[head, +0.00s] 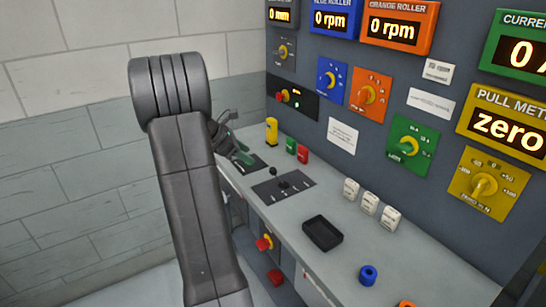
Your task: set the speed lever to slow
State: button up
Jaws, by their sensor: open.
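My gripper (241,153) is at the back left of the grey bench, low over a dark plate (254,165). It is open, and its fingers look greenish. My arm hides part of it, and the view is too small to tell whether it touches anything. A second dark plate (284,188) lies nearer on the bench, with a short lever with a round black knob (273,171) at its far left side. I cannot read any slow or fast marks, so I cannot tell which plate carries the speed lever.
A yellow block (271,131), a green block (291,145) and a red block (303,154) stand near the gripper by the panel. White blocks (369,203), a black tray (322,233) and a blue ring (368,275) are farther right. The upright panel (310,100) carries several dials.

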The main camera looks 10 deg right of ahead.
aim_at(272, 169)
jog(key=x, duration=1.3)
jog(key=shift+d+f+p, duration=0.2)
jog(key=shift+f+p, duration=0.05)
jog(key=shift+p, duration=0.15)
grip_shut()
